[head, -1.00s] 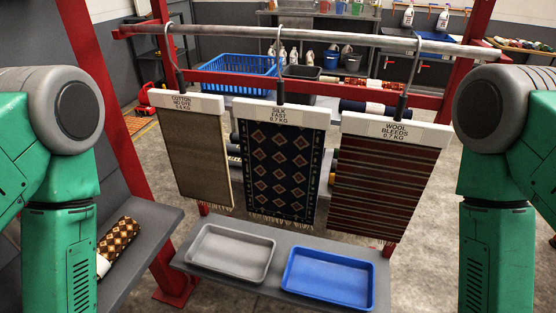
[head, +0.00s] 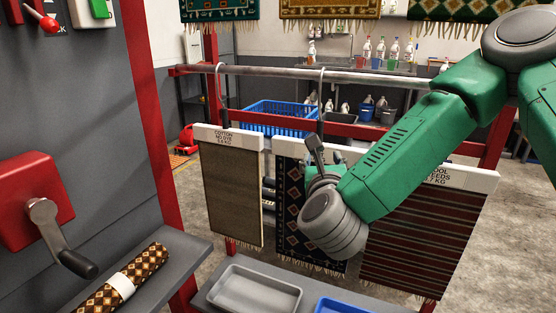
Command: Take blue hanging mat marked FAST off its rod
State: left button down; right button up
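The blue mat (head: 293,205) with a diamond pattern and fringe hangs in the middle of three mats. Its rod hook (head: 322,90) goes over the grey metal rod (head: 285,73). My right arm comes in from the right, and my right gripper (head: 322,152) is in front of the top of this mat, by its white header. The arm and gripper hide the FAST lettering and much of the mat's right side. Whether the fingers touch or grip anything cannot be told. My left gripper is out of view.
A plain brown mat (head: 232,195) marked COTTON hangs left; a striped red mat (head: 415,240) hangs right, partly behind my arm. Below are a grey tray (head: 256,306) and a blue tray (head: 341,307). A red crank box (head: 30,200) stands at left.

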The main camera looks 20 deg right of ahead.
aim_at(320, 133)
jog(key=shift+m, duration=0.8)
jog(key=shift+r+p+x, duration=0.3)
jog(key=shift+p+x, duration=0.2)
jog(key=shift+x, duration=0.8)
jog(key=shift+r+p+x, duration=0.3)
jog(key=shift+p+x, duration=0.15)
jog(key=shift+x, duration=0.85)
jog(key=shift+r+p+x, duration=0.3)
jog(key=shift+p+x, duration=0.2)
jog(key=shift+x, duration=0.85)
jog(key=shift+w+d, duration=0.15)
jog(key=shift+w, duration=0.2)
jog(key=shift+w+d+f+b, duration=0.15)
jog(key=shift+w+d+b, duration=0.2)
jog(key=shift+w, duration=0.2)
jog(key=shift+b+x, duration=0.5)
jog(key=shift+x, duration=1.2)
jog(key=shift+c, duration=0.4)
grip_shut()
jog(key=shift+r, duration=0.2)
